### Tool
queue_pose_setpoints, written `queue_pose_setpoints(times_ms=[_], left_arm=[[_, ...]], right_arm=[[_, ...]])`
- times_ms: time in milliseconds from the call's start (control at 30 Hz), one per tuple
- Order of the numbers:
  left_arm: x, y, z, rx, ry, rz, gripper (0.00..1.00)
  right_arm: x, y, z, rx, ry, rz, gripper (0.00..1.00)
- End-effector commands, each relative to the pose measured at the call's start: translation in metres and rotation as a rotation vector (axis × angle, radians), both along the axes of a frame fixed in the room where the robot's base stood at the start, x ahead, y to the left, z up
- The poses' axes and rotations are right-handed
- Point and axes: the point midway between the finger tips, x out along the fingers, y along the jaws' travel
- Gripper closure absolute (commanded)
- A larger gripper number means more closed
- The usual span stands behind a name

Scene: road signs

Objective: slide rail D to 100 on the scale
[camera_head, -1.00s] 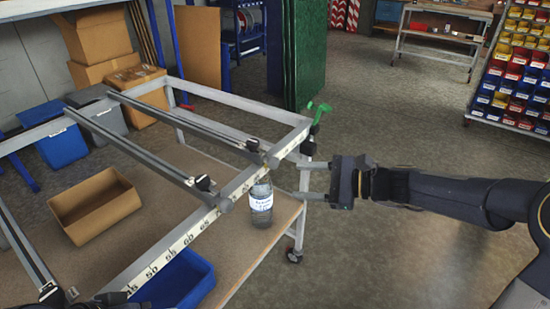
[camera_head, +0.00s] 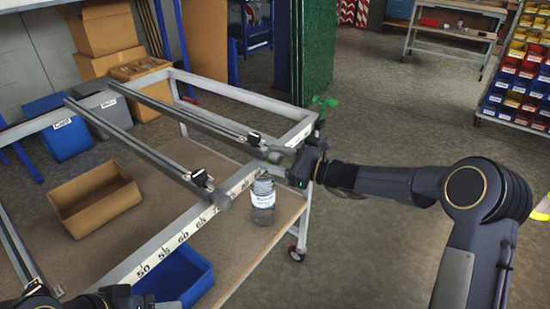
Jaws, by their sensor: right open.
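A grey frame carries a number scale (camera_head: 172,245) along its near bar, with 50 to about 70 readable. Several dark rails cross the frame. The rightmost rail (camera_head: 190,124) ends in a black clamp near the frame's right corner. I cannot read any rail letter, so I cannot tell which is D. My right gripper (camera_head: 291,166) is open at the frame's right corner, close to the rightmost rail's end. My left gripper (camera_head: 112,298) is at the lower left edge, jaws unclear.
A labelled bottle (camera_head: 262,202) stands on the lower shelf, just below the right gripper. A blue bin (camera_head: 180,277) and a brown box (camera_head: 97,200) are also there. Open floor lies to the right.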

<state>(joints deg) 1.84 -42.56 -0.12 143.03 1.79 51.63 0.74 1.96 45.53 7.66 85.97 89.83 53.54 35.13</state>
Motion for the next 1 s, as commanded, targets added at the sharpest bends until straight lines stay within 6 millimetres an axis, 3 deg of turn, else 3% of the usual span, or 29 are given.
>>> queue_pose_setpoints(times_ms=[267, 667, 867, 1000], left_arm=[[0.0, 0.0, 0.0, 0.0, 0.0, 0.0, 0.47], [0.0, 0.0, 0.0, 0.0, 0.0, 0.0, 0.47], [0.0, 0.0, 0.007, 0.0, 0.0, 0.0, 0.47], [0.0, 0.0, 0.02, 0.0, 0.0, 0.0, 0.47]], right_arm=[[0.001, 0.001, 0.0, 0.0, -0.001, 0.0, 0.48], [0.0, 0.002, 0.0, -0.001, -0.001, 0.002, 1.0], [0.012, -0.006, 0.002, 0.0, -0.001, 0.0, 1.0], [0.041, -0.027, 0.004, 0.001, -0.004, -0.004, 1.0]])
